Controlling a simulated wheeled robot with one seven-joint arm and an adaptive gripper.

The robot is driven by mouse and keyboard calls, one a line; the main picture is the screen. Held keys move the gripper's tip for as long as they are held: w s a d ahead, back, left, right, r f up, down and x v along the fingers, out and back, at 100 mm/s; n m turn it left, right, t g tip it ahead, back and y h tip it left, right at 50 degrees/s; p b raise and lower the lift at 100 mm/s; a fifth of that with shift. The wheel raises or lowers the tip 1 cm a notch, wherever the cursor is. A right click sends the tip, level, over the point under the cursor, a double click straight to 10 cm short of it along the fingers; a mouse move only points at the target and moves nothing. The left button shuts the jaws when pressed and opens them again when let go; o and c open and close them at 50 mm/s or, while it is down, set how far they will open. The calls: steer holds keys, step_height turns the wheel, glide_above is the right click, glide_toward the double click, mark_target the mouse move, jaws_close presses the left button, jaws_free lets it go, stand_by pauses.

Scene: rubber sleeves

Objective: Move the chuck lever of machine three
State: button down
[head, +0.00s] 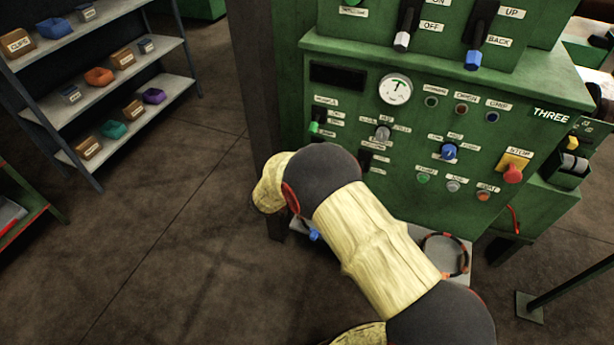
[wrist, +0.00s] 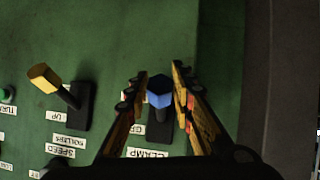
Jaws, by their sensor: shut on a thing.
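In the wrist view, my gripper (wrist: 160,69) has one finger on each side of a blue-tipped lever (wrist: 159,91) and is shut on it. The lever has a dark base on a green panel, and the upside-down label below it seems to read CLAMP. In the head view, the green machine marked THREE (head: 552,114) stands at the right. My arm covers its lower left, so my gripper is hidden there. A small blue tip (head: 314,235) shows just below my arm; I cannot tell if it is the same lever. No label reading chuck is legible.
A yellow-tipped lever (wrist: 45,78) stands left of my gripper in the wrist view, near labels UP and ROLLERS. The machine's front carries a gauge (head: 396,89), several knobs and a red stop button (head: 512,173). A shelf (head: 117,85) with small bins stands left; floor between is clear.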

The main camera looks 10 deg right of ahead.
steer(key=shift+f, duration=0.25)
stand_by(0.3)
steer(key=c, duration=1.6)
jaws_free()
steer(key=shift+w, duration=0.1)
steer(key=shift+o, duration=0.5)
steer(key=shift+r, duration=0.1)
steer(key=v, duration=1.2)
steer(key=shift+f, duration=0.25)
